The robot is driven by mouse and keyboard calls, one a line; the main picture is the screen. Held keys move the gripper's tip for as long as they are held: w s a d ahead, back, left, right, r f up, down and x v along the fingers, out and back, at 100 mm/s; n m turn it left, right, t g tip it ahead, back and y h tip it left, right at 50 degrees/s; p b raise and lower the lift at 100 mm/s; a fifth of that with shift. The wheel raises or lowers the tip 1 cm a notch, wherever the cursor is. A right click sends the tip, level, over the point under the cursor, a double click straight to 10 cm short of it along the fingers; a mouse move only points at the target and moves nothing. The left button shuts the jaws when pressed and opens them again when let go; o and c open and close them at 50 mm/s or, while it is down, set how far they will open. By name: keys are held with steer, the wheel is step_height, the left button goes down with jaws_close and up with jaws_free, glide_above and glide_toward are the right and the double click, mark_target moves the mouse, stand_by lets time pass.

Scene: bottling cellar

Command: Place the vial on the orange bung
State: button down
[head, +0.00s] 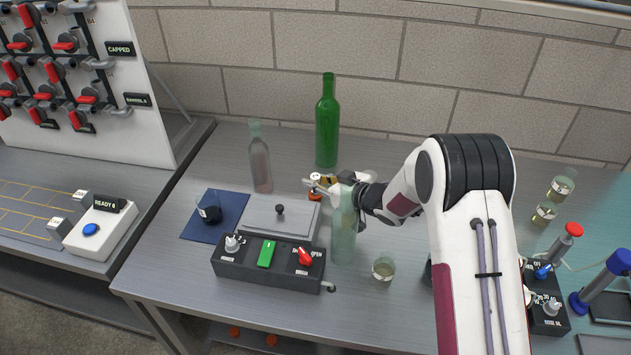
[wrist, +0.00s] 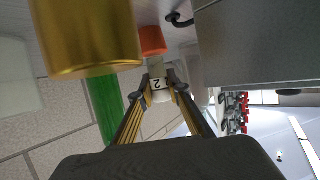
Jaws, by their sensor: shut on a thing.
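The vial (wrist: 158,80) is a small whitish cylinder with a black "2" on its label. My gripper (wrist: 158,84) is shut on it, the fingers on both sides. In the wrist view the orange bung (wrist: 152,40) is directly at the vial's far end, in line with it; I cannot tell whether a thin gap is left. In the head view my gripper (head: 322,183) is low over the middle of the table, with the vial (head: 315,178) at its tips. The bung (head: 314,196) shows as a small orange-red patch just under the vial.
A pale clear bottle (head: 343,232) stands close in front of my gripper. A green bottle (head: 327,120) and a greyish bottle (head: 260,165) stand behind. A control box (head: 267,264) and lidded grey box (head: 275,220) are front left. A gold cylinder (wrist: 85,35) is close to the wrist camera.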

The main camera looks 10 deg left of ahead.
steer(key=shift+f, duration=0.1)
steer(key=c, duration=1.9)
jaws_free()
steer(key=shift+s+d+r, duration=0.2)
steer(key=shift+d+r, duration=0.15)
steer(key=shift+v, duration=5.6)
